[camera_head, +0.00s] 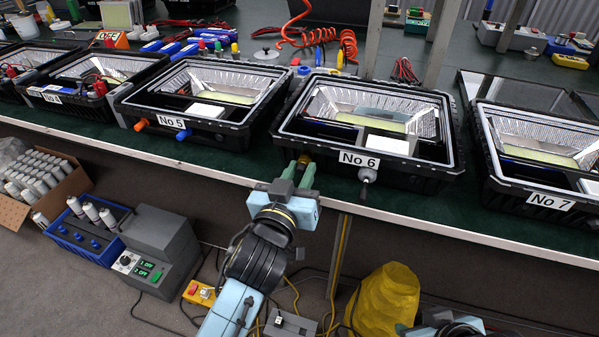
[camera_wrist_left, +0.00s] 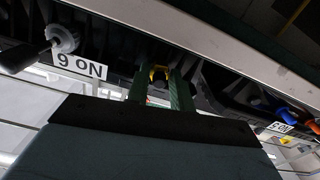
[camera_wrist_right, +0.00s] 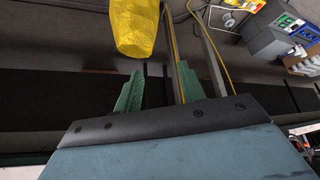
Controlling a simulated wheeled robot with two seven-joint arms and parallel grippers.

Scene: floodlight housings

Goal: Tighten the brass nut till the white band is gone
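A small brass nut (camera_head: 304,159) sits on the front wall of the black housing No 6 (camera_head: 288,130). It also shows in the left wrist view (camera_wrist_left: 158,71), between the green fingers of my left gripper (camera_wrist_left: 160,80). In the head view the left gripper (camera_head: 299,172) is up at the nut from the front. Whether its fingers press on the nut or stand just clear is too small to tell. No white band shows; fingers and shadow hide part of the nut. My right gripper (camera_wrist_right: 157,92) is open and empty, low in front of the table.
A grey-white fitting with a stem (camera_head: 367,175) hangs from No 6, right of the nut. Housing No 5 (camera_head: 225,133) with orange and blue fittings stands left, No 7 (camera_head: 490,190) right. The table edge (camera_head: 450,229) runs below; a yellow sack (camera_head: 388,300) is on the floor.

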